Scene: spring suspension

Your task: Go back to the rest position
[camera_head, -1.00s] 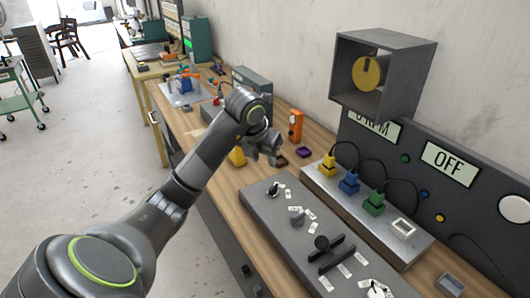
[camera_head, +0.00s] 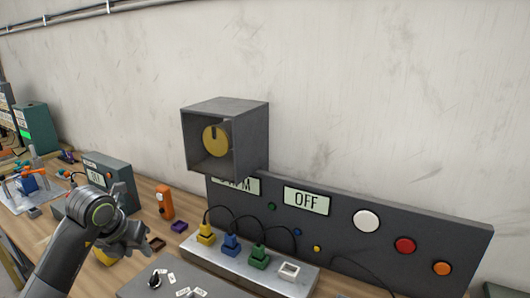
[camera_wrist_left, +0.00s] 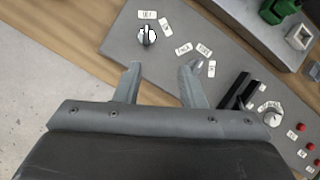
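My left gripper (camera_head: 128,246) hangs over the workbench at the lower left of the head view, left of the plug strip. In the left wrist view its two fingers (camera_wrist_left: 162,85) are spread apart with nothing between them. Beyond the fingertips lies a grey control panel (camera_wrist_left: 205,35) with a small knob (camera_wrist_left: 147,36), white labels and a black lever (camera_wrist_left: 236,92). The gripper is above the panel and appears clear of it. My right gripper is in neither view.
A metal strip (camera_head: 215,262) holds yellow, blue and green plugs. Behind it stands a dark panel (camera_head: 340,228) with an OFF display and several buttons. A grey box (camera_head: 225,107) with a yellow disc is above. An orange device (camera_head: 165,203) stands on the bench (camera_head: 65,237).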

